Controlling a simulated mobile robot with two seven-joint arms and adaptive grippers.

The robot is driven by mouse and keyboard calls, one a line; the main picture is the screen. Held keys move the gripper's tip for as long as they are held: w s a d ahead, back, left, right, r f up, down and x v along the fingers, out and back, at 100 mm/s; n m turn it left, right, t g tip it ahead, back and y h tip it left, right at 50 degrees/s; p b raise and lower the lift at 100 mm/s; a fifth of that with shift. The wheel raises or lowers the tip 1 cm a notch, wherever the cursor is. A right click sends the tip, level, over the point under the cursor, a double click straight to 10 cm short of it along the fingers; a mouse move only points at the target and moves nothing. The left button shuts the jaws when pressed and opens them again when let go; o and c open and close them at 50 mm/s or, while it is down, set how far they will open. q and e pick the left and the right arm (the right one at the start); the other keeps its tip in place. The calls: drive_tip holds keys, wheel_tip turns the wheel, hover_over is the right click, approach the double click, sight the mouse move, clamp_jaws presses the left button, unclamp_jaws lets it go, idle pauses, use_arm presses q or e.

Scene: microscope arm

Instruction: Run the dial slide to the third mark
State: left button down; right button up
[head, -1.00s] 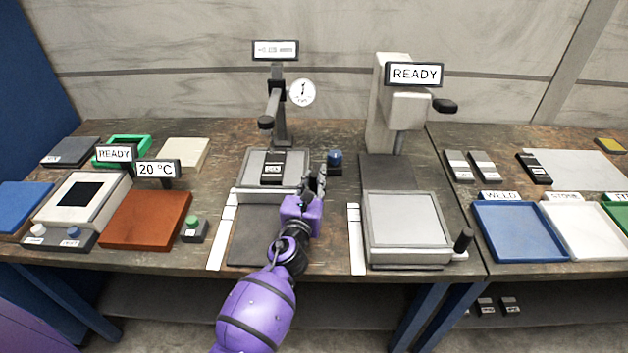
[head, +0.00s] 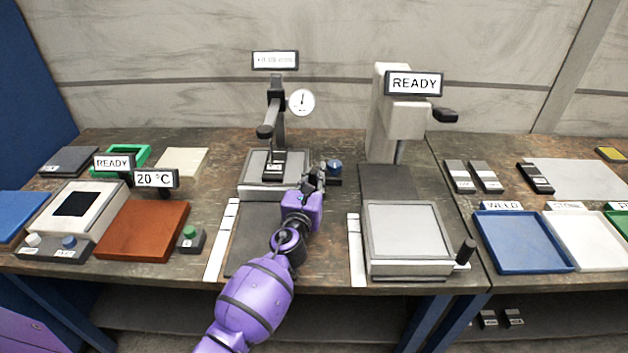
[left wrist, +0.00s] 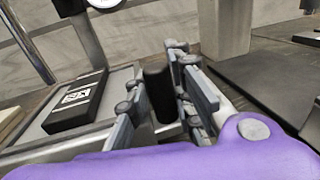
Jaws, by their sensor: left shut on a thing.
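The dial slide (head: 244,186), a grey plate with a light front edge, sits on the dial stand in the middle of the bench. A dark labelled block (head: 272,168) lies on it, below the stand's probe arm. The round dial (head: 302,102) hangs on the stand's right. A white strip with marks (head: 222,240) runs along the track's left; I cannot read which mark the slide is at. My left gripper (head: 313,180) is at the slide's right side, shut on its black upright handle, which shows between the fingers in the left wrist view (left wrist: 158,88). My right gripper is not in view.
A blue knob (head: 334,167) stands just right of my left gripper. The READY stand's slide (head: 408,230) is further right. A brown plate (head: 143,230) and a green-button box (head: 190,238) lie left. The dark track (head: 250,240) before the dial slide is bare.

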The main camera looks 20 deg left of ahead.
use_arm(q)
drive_tip(key=c, duration=1.5)
unclamp_jaws()
drive_tip(key=shift+w+a, duration=0.1)
drive_tip(key=shift+w, duration=0.05)
drive_tip(key=shift+c, duration=0.2)
drive_tip(key=s, duration=0.8)
drive_tip(key=s+d, duration=0.1)
drive_tip(key=s, duration=0.3)
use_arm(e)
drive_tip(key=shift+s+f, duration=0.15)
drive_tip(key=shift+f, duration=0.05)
